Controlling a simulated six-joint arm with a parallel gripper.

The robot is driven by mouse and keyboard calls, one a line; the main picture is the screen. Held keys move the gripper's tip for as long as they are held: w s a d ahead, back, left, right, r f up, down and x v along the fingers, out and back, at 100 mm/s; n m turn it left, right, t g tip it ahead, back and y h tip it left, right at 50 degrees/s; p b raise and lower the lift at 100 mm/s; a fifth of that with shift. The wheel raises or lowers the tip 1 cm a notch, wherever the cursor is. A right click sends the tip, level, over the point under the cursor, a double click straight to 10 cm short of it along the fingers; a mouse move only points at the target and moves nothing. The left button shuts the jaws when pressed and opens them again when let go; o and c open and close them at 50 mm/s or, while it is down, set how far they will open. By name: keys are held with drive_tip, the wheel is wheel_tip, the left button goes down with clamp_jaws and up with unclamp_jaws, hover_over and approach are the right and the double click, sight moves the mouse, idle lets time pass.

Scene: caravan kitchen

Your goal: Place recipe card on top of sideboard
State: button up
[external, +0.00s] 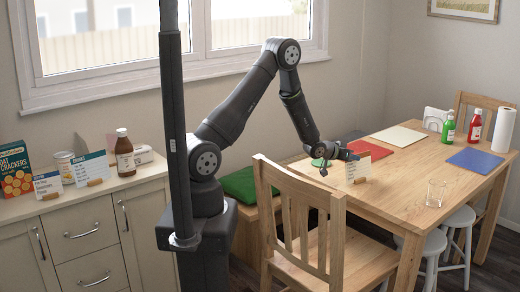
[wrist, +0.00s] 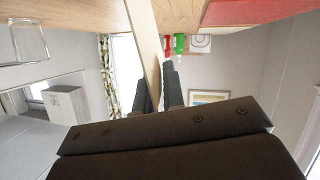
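A white recipe card (external: 366,167) with printed lines stands in a small wooden holder on the near left part of the wooden table. My gripper (external: 342,154) is beside the card's upper left, low over the table. In the wrist view, a narrow pale strip, apparently the card seen edge-on (wrist: 145,40), runs down between the two dark fingers of my gripper (wrist: 160,90). The fingers lie on either side of it with little or no gap; whether they press on it is unclear. The pale sideboard (external: 135,197) stands at the left under the window.
On the sideboard stand a cracker box (external: 14,172), a can (external: 65,166), two other cards (external: 93,167) and a brown bottle (external: 124,153). A chair (external: 305,215) blocks the table's near left side. A glass (external: 436,192) stands on the table, with coloured mats and bottles behind.

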drive_tip(key=shift+o, duration=1.1)
drive_tip(key=v, duration=1.6)
drive_tip(key=shift+w+a, duration=0.15)
drive_tip(key=shift+a, duration=0.3)
drive_tip(key=shift+o, duration=0.5)
drive_tip(key=shift+s+a+r, duration=0.25)
drive_tip(key=shift+a, duration=0.1)
